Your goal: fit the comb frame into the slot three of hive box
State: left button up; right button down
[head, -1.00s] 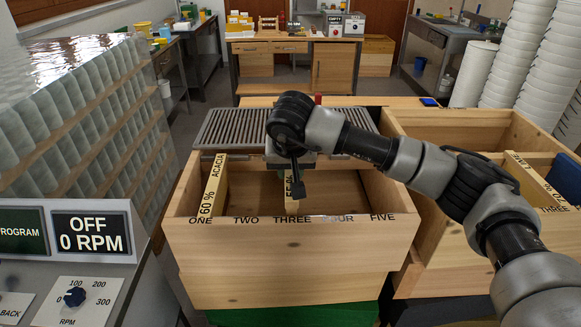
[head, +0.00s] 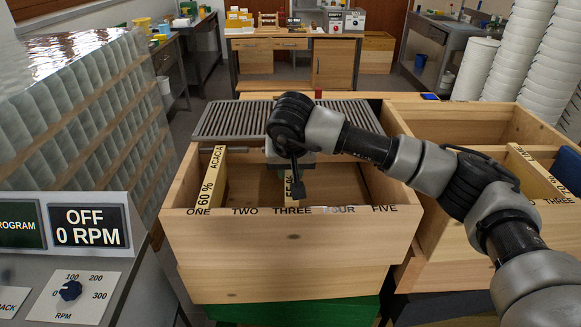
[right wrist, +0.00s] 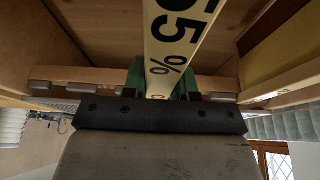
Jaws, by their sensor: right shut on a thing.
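My right gripper (head: 291,166) is shut on the comb frame (head: 292,188), whose pale top bar carries a "55 %" label. The frame is over the open hive box (head: 290,240), its near end just behind the front wall in line with the word THREE. I cannot tell whether it is seated. The right wrist view shows the top bar (right wrist: 174,40) between the green fingers (right wrist: 160,82). My wrist hides the bar's far part. My left gripper is out of view.
Another frame (head: 212,180), labelled "60 % ACACIA", sits at slot one. A grey grille (head: 225,120) lies behind the box. A second wooden box (head: 445,118) with a frame (head: 545,175) stands right. A control panel (head: 75,235) reading "OFF 0 RPM" is left.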

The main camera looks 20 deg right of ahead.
jog(key=shift+f+b, duration=0.6)
jog(key=shift+f, duration=0.2)
jog(key=c, duration=0.8)
grip_release()
jog(key=shift+c, duration=0.2)
jog(key=shift+o, duration=0.2)
jog(key=shift+f, duration=0.1)
jog(key=b+v, duration=0.1)
jog(key=v, duration=1)
jog(key=shift+s+b, duration=0.1)
jog(key=shift+b, duration=0.25)
jog(key=shift+f, duration=0.1)
